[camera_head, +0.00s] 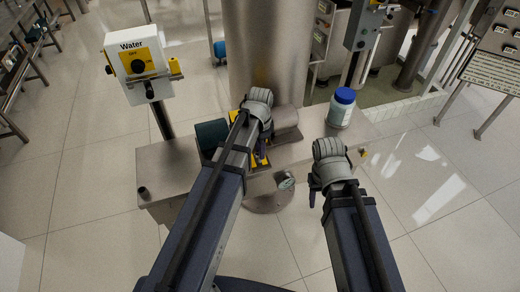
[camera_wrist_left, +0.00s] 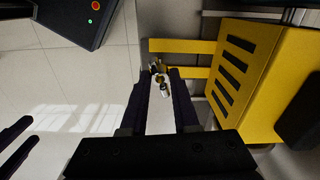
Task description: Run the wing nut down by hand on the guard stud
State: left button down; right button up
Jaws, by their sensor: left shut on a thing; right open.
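The wing nut (camera_wrist_left: 159,79) is a small brass-and-dark piece between the fingertips of my left gripper (camera_wrist_left: 162,74) in the left wrist view. My left gripper is shut on it, beside the yellow slotted guard (camera_wrist_left: 258,70). The stud itself is hard to make out behind the nut and fingers. In the head view my left gripper (camera_head: 261,157) points down at the yellow guard on the steel machine, and the nut is too small to tell there. My right gripper (camera_head: 316,192) is open and empty, in front of the machine's right part.
A steel bench (camera_head: 168,165) carries the machine. A white jar with a blue lid (camera_head: 341,106) stands at its right end. A white Water switch box (camera_head: 138,65) stands on a post at left. The tiled floor in front is clear.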

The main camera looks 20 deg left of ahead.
pick_arm(q)
jog(key=n, duration=0.9)
jog(key=shift+n, duration=0.4)
jog(key=shift+f+b, duration=0.85)
dwell(0.5)
dwell(0.4)
jog(key=shift+m, duration=1.6)
jog(key=shift+m, duration=1.6)
